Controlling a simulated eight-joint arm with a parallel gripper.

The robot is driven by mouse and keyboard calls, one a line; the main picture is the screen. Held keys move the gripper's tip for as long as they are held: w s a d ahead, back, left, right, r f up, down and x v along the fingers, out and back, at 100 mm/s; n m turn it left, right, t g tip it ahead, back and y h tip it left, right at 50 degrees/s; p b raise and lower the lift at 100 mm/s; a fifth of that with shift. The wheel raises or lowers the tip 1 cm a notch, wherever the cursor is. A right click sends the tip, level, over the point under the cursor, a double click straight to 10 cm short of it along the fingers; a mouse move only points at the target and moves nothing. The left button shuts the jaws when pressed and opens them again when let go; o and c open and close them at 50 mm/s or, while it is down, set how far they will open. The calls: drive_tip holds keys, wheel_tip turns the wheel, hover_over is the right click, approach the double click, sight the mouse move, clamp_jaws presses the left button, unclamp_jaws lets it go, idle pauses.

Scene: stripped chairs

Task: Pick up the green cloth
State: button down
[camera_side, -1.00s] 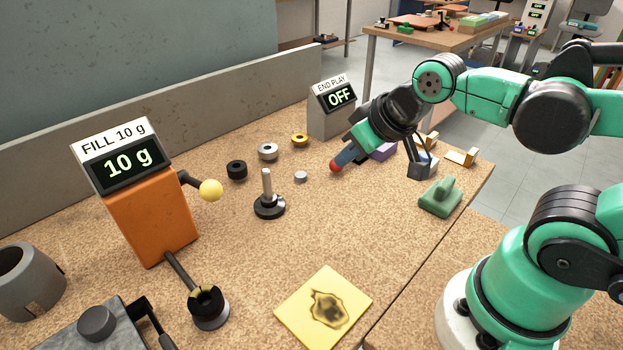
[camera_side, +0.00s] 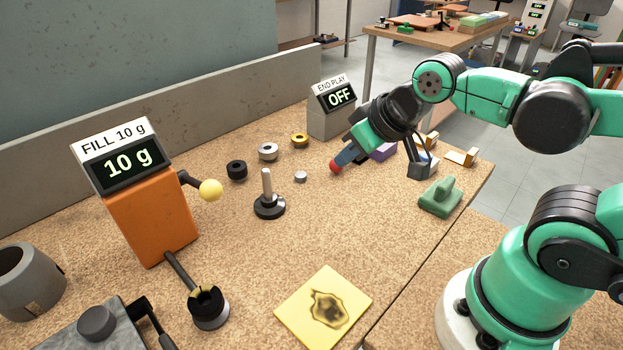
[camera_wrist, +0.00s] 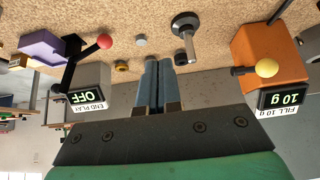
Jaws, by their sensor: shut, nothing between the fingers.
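I see no green cloth in either view. A flat yellow square (camera_side: 292,312) with a dark brown stain lies at the front of the bench, and I cannot tell if it is cloth. A green block with a raised grip (camera_side: 440,197) stands near the bench's right edge; it looks rigid. My gripper (camera_side: 343,159) is above the far part of the bench, well away from the yellow square. In the wrist view, the blue-grey fingers of my gripper (camera_wrist: 157,62) are together and hold nothing.
An orange FILL box (camera_side: 152,222) stands left. A black-based post (camera_side: 268,207) and several small rings lie mid-bench. A purple block (camera_side: 383,151) sits behind my gripper.

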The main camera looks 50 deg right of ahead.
sight(447, 181)
unclamp_jaws()
drive_tip(key=s+d+f+m+g, duration=0.2)
drive_tip(key=s+d+m, duration=0.1)
drive_tip(key=d+m, duration=0.3)
drive_tip(key=s+d+f+m+g, duration=0.2)
drive_tip(key=s+d+f+m, duration=0.1)
drive_tip(key=d+m, duration=0.3)
drive_tip(key=s+d+f+m+g, duration=0.2)
drive_tip(key=s+d+m+g, duration=0.1)
drive_tip(key=d+m, duration=0.2)
drive_tip(key=shift+d+f+m, duration=0.25)
drive_tip(key=shift+d+m, duration=0.15)
drive_tip(key=shift+d, duration=0.55)
drive_tip(key=shift+s+d+f, duration=0.1)
drive_tip(key=shift+s+f, duration=0.05)
drive_tip(key=shift+f, duration=2.65)
